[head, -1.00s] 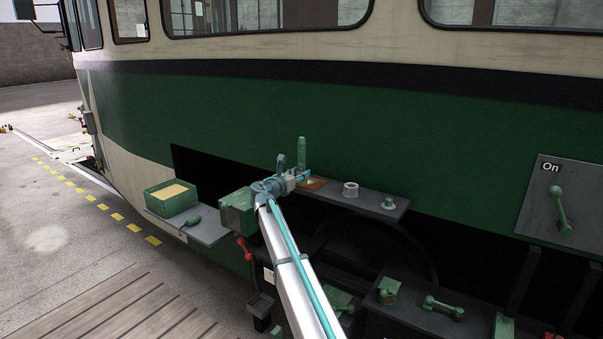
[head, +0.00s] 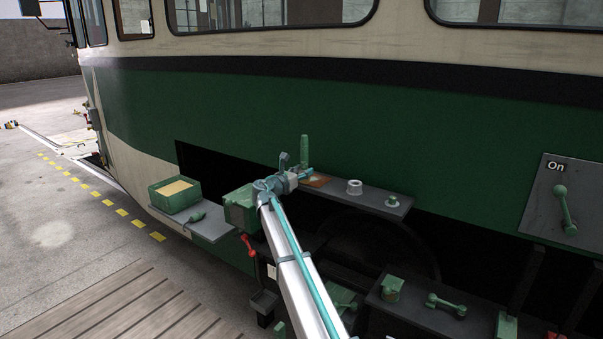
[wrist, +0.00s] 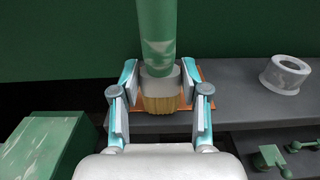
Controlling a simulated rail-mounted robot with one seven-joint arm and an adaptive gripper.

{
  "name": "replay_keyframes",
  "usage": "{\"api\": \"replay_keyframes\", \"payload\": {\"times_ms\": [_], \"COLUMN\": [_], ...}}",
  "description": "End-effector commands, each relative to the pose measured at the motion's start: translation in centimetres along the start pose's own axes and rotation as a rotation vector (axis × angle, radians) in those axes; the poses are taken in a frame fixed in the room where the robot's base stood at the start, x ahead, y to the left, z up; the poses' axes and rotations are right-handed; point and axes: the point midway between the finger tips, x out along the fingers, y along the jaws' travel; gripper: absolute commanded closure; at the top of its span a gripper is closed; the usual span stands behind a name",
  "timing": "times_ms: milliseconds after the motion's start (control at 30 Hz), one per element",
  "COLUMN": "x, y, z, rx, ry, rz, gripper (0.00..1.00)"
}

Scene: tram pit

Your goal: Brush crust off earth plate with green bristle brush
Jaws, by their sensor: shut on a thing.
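My gripper (wrist: 160,95) is shut on the green bristle brush (wrist: 156,35), which stands upright between the fingers. The brush has a green handle, a pale collar and tan bristles (wrist: 162,105) pointing down. The copper-orange earth plate (wrist: 207,76) lies under and around the bristles on a grey shelf; its middle is hidden by the brush and gripper. I cannot tell whether the bristles touch it. In the head view the brush handle (head: 304,148) rises above my gripper (head: 303,174), and the plate (head: 318,181) shows to the right with a pale patch on it.
A white ring (head: 354,187) and a small green part (head: 392,201) sit on the grey shelf (head: 375,197) to the right. A green box (head: 240,208) stands close left. Further left, a crate (head: 175,195) sits on another shelf. The green tram side rises behind.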

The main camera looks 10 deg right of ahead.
Motion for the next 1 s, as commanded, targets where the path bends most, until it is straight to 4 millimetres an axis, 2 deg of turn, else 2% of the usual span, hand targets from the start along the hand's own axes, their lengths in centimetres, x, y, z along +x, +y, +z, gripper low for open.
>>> {"api": "replay_keyframes", "payload": {"times_ms": [1000], "x": [4.0], "y": [0.1], "z": [0.1], "rx": [0.0], "ry": [0.0], "rz": [0.0], "gripper": [0.91]}}
